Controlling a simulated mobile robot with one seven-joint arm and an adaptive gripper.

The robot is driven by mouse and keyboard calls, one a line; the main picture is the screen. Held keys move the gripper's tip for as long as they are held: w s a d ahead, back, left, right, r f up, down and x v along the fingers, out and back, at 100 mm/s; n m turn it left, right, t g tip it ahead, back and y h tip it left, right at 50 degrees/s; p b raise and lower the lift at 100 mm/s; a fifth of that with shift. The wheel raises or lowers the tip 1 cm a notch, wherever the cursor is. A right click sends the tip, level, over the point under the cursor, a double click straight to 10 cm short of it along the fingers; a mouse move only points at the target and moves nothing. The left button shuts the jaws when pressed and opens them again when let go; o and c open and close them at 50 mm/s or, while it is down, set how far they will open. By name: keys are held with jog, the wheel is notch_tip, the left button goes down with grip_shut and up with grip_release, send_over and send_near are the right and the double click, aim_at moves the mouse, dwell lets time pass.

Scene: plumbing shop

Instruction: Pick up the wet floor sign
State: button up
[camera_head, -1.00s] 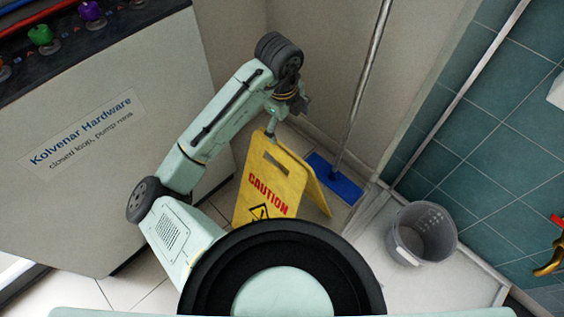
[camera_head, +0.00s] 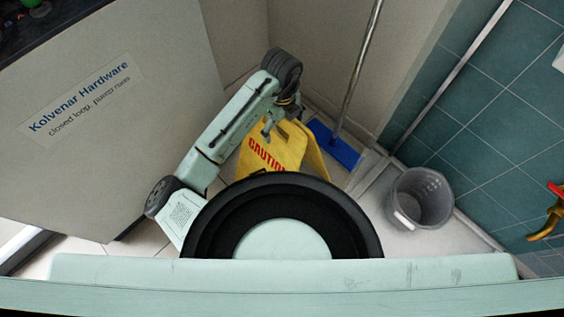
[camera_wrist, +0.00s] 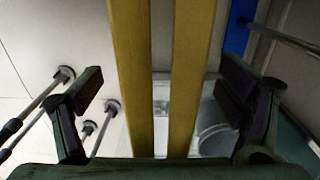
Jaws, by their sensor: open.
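The yellow wet floor sign (camera_head: 283,149) stands as an A-frame on the floor beyond my body in the head view; its lower part is hidden behind my body. My gripper (camera_head: 272,128) is at the sign's upper edge. In the wrist view the sign's two panels (camera_wrist: 132,75) run as two yellow bars between the fingers of my gripper (camera_wrist: 165,95). The fingers are wide apart, one on each side, with gaps to the sign.
A blue mop head (camera_head: 333,146) with a metal pole stands just right of the sign. A grey bucket (camera_head: 425,205) sits in a pale tray to the right. A grey panel marked Kolvenar Hardware (camera_head: 150,150) stands on the left. Walls close off the back.

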jog(key=shift+f, duration=0.1)
jog(key=shift+c, duration=0.3)
jog(key=c, duration=2.1)
jog(key=shift+o, duration=0.2)
